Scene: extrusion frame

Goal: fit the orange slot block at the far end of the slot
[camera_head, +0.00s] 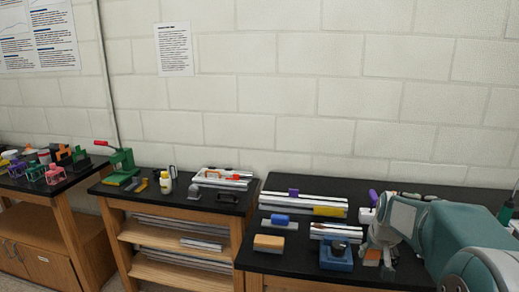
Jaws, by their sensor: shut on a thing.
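My gripper (379,262) points down over the right black bench, at the end of my grey-green arm. It is shut on a small orange block (372,255), which I take for the orange slot block; the fingers partly hide it. To its left, silver slotted extrusion rails (275,201) lie along the bench. A purple block (293,194) sits on the rear rail and a yellow block (327,211) at the right end of the front one. The slots are too small to make out. The gripper is apart from these rails.
Near the gripper stand a blue vise-like fixture (336,258) and a shorter silver piece (328,232). A blue block (280,219) and a tan block (268,243) lie further left. The middle bench holds another rail set (212,182) and a white-yellow bottle (166,183).

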